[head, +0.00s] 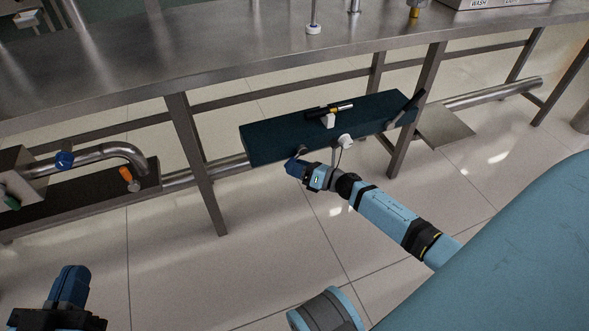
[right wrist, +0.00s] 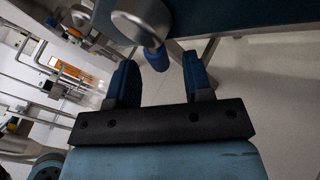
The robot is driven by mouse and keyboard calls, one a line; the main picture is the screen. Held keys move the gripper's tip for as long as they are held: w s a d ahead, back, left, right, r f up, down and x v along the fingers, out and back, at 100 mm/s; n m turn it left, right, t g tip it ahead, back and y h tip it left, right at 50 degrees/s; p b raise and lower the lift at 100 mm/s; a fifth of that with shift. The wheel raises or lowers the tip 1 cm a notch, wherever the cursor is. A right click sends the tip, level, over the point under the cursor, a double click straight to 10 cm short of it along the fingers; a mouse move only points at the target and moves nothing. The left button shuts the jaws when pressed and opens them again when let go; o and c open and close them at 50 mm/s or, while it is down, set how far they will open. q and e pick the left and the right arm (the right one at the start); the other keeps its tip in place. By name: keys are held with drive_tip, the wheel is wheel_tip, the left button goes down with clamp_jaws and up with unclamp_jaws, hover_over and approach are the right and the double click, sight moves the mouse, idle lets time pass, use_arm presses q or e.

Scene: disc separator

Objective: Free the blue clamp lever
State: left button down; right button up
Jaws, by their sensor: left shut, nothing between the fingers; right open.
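A small blue-tipped lever (right wrist: 157,58) hangs from a rounded metal part (right wrist: 143,18) in the right wrist view. My right gripper (right wrist: 161,72) is open, with one finger on each side of the lever's blue end; contact cannot be told. In the head view, my right gripper (head: 292,167) is at the lower left edge of a dark blue box (head: 280,134) under the bench, and it mostly hides the lever there. My left gripper (head: 72,283) is shut and empty, low at the left, well away from the box.
The steel bench (head: 220,60) overhangs the box, and a bench leg (head: 197,165) stands left of it. A pipe with a blue knob (head: 64,160) and an orange handle (head: 129,178) is at the left. A white knob (head: 346,141) sticks out of the box front.

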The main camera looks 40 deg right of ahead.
drive_tip(key=shift+w+a, duration=0.2)
drive_tip(key=shift+w, duration=0.2)
drive_tip(key=shift+c, duration=0.4)
clamp_jaws()
